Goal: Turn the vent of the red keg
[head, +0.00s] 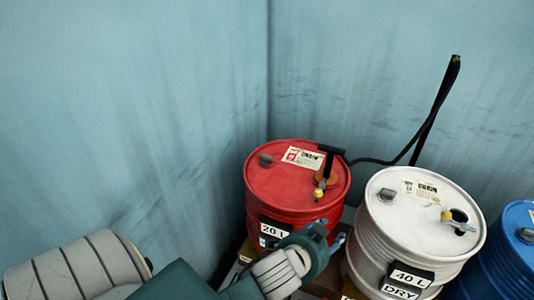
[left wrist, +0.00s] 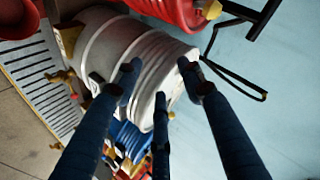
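The red keg (head: 262,190), labelled 20 L, stands in the corner. Its lid carries a grey cap (head: 267,160) at the left and a small yellow-tipped fitting (head: 318,194) at the near right edge, beside a black T-handle (head: 331,152). I cannot tell for sure which fitting is the vent. My left gripper (head: 325,243) is in front of the keg's lower right side, below the lid and apart from its fittings. The left wrist view shows its fingers (left wrist: 160,85) spread and empty, with part of the red keg (left wrist: 165,10) at the top. My right gripper is not in view.
A white keg (head: 385,245), labelled 40 L and DRY, stands close to the right of the red one, with a blue keg (head: 503,262) beyond. A black hose (head: 385,161) and lever (head: 440,98) rise behind. Blue walls close off the back and left.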

